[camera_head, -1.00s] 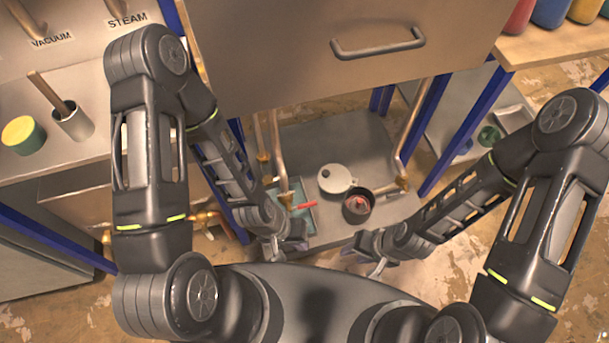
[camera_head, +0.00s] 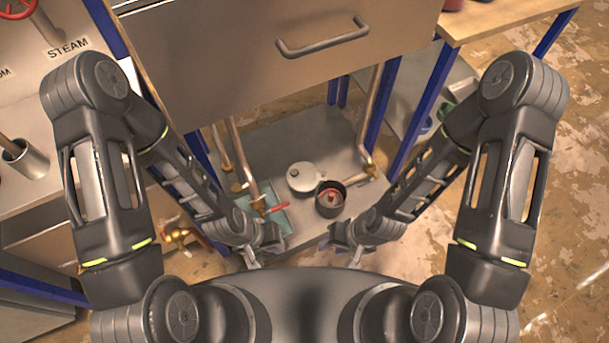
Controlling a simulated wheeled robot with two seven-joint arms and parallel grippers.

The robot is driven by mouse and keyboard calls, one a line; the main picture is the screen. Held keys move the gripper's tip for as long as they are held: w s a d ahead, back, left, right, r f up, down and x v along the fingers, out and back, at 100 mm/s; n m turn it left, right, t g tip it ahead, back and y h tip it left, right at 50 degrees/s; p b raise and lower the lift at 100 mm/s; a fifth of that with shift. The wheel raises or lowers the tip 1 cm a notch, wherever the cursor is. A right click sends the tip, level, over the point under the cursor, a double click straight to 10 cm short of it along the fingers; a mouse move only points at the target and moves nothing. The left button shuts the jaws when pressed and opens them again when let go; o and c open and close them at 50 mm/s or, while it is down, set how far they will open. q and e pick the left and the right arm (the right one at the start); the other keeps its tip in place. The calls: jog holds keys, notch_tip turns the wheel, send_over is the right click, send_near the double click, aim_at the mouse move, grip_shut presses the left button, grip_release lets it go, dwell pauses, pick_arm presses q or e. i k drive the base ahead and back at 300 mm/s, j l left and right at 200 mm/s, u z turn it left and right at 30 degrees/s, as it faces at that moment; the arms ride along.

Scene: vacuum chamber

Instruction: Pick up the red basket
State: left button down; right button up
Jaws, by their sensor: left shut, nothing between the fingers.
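A small red thing (camera_head: 331,197), which looks like the red basket, sits inside a dark round pot (camera_head: 322,211) on the grey lower shelf (camera_head: 283,150). Only its top shows; the pot wall hides the rest. My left gripper (camera_head: 254,262) is shut and empty at the shelf's front, left of and nearer than the pot. My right gripper (camera_head: 352,258) is nearer than the pot and slightly to its right, apart from it. Its fingers are small and partly hidden by its wrist, so I cannot tell its opening.
A pale round lid (camera_head: 306,177) lies left of the pot. A teal tray (camera_head: 278,219) with a red-handled item (camera_head: 270,210) is farther left. Copper pipes (camera_head: 372,120) stand either side, and a large metal box with a handle (camera_head: 322,38) overhangs the shelf.

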aim_at(330, 197)
jog(key=i+l+u, duration=0.2)
jog(key=l+u, duration=0.15)
jog(key=l, duration=0.85)
jog(key=l+u, duration=0.35)
jog(key=l, duration=0.9)
jog(key=k+l+u, duration=0.1)
jog(key=l+u, duration=0.25)
jog(key=l, duration=0.9)
jog(key=i, duration=0.45)
